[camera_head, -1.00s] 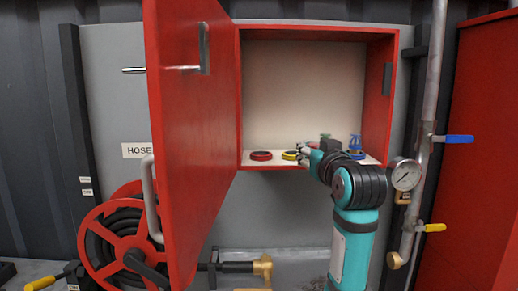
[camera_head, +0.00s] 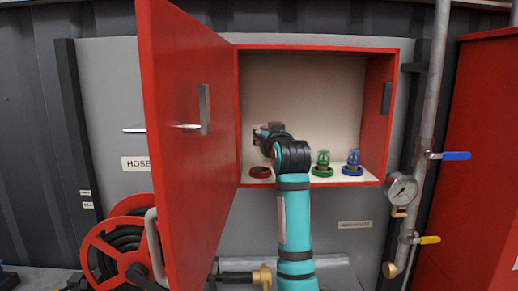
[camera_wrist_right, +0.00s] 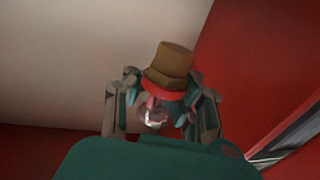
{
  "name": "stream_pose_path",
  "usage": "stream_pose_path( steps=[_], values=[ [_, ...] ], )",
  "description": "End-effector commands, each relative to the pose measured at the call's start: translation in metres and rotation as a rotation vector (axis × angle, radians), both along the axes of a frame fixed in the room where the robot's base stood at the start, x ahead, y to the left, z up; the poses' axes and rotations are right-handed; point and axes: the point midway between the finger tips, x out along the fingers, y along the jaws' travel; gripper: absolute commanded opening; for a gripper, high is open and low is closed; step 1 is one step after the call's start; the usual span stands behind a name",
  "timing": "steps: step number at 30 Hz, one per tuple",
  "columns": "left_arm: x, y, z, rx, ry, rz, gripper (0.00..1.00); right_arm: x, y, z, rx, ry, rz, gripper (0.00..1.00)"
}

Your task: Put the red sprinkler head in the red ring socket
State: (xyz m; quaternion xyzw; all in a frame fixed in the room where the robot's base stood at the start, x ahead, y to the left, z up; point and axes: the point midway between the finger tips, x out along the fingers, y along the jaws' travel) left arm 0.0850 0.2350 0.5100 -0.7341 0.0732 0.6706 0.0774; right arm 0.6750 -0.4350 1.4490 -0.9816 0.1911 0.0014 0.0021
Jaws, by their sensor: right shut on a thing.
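The red sprinkler head (camera_wrist_right: 163,94) shows in the wrist view with a brass-brown threaded end (camera_wrist_right: 171,62) sticking out past the fingers. My right gripper (camera_wrist_right: 160,104) is shut on its red part. In the head view my right gripper (camera_head: 263,136) is inside the open cabinet, raised above its floor, over the area of the red ring socket (camera_head: 260,172). The red ring socket lies at the left of the cabinet floor and looks empty. The head itself is hard to make out in the head view. My left gripper is not in view.
A green sprinkler head (camera_head: 322,160) and a blue one (camera_head: 353,158) stand in rings at the right of the cabinet floor. The open red door (camera_head: 188,130) stands close on the left. The cabinet's right wall (camera_head: 379,115) bounds the other side.

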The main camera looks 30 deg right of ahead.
Motion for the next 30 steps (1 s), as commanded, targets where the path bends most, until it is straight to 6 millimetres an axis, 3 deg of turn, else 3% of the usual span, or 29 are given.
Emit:
stream_pose_path(
  steps=[3,6,14,18,21,30],
  values=[
    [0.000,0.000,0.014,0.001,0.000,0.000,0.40,0.024,0.007,0.004,-0.001,0.001,0.003,0.00],
    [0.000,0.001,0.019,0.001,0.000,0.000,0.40,0.022,0.006,-0.017,0.001,0.004,0.000,0.00],
    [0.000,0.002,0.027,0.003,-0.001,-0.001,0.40,0.021,0.005,-0.040,0.000,0.001,0.000,0.00],
    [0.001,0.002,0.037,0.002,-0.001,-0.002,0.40,0.021,0.005,-0.061,0.002,0.004,0.000,0.00],
    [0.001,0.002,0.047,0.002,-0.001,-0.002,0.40,0.024,0.007,-0.065,0.002,0.001,0.002,0.00],
    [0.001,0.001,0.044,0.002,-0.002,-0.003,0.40,0.024,0.006,-0.070,-0.001,-0.002,0.001,0.00]
  ],
)
